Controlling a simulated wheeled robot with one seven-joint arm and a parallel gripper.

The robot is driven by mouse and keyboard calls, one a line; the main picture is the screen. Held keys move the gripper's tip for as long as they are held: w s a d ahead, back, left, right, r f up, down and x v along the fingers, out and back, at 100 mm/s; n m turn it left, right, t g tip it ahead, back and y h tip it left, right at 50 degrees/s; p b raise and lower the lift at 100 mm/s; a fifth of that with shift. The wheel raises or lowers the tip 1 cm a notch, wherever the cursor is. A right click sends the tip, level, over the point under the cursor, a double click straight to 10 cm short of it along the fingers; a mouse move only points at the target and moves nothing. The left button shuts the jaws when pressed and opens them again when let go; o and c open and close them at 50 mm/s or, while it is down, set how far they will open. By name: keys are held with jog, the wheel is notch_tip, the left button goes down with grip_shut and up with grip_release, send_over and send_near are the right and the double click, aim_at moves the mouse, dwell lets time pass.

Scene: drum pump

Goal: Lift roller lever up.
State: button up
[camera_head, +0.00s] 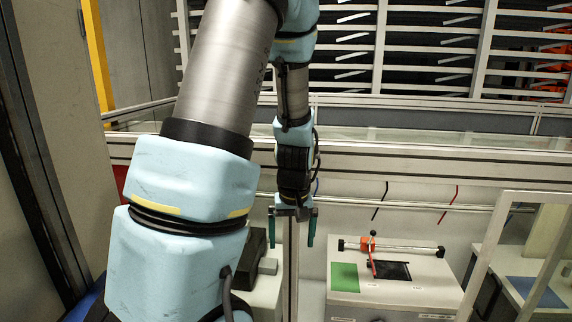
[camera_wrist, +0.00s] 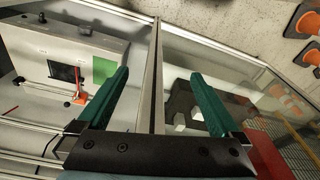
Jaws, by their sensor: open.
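A red lever (camera_head: 372,257) with a small black knob at one end stands at an orange block on a light grey cabinet (camera_head: 398,308), right of my gripper in the head view. A thin rod (camera_head: 405,248) with black ends runs across behind it. In the wrist view the lever (camera_wrist: 79,84) shows at the left, small, beside a black opening. My gripper (camera_head: 292,230) hangs empty with its two green fingers spread, left of the cabinet and apart from the lever. In the wrist view my gripper (camera_wrist: 160,82) has only a frame post and background between its fingers.
A green square (camera_head: 344,277) and a black opening (camera_head: 392,271) mark the cabinet top. Metal frame rails (camera_head: 350,144) cross behind, and an upright post (camera_head: 291,270) stands by my gripper. A dark device (camera_head: 256,265) is at the left. Another cabinet with a blue patch (camera_head: 533,291) stands right.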

jog(key=s+a+r+m, duration=0.2)
jog(key=s+a+r, duration=0.4)
jog(key=s+a, duration=0.1)
jog(key=shift+s+a, duration=0.3)
jog(key=shift+a, duration=0.25)
